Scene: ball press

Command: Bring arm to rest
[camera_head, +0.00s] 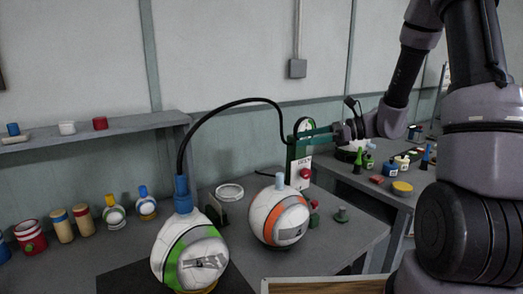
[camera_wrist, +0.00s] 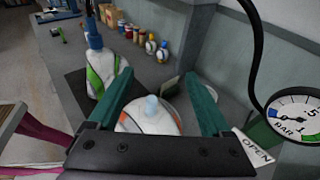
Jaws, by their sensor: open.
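My gripper (camera_head: 318,136) is open and empty, its green fingers pointing left beside the press post in the head view. In the wrist view the two fingers (camera_wrist: 158,78) are spread, with a white-and-orange ball (camera_wrist: 148,118) with a pale blue cap below and between them. That ball (camera_head: 279,218) stands on the table in the head view, apart from the fingers. A white-and-green ball (camera_head: 182,250) stands front left under a blue nozzle (camera_head: 182,195) on a black hose. The gauge (camera_wrist: 298,117) and OPEN sign (camera_wrist: 252,147) are close to the right finger.
The grey table (camera_head: 335,240) has small green pegs and a white ring dish (camera_head: 229,191). A shelf (camera_head: 95,133) along the wall holds coloured caps. Several small balls and cans stand at the left. A second table (camera_head: 375,190) at right carries coloured parts. The black hose (camera_head: 235,103) arches near my gripper.

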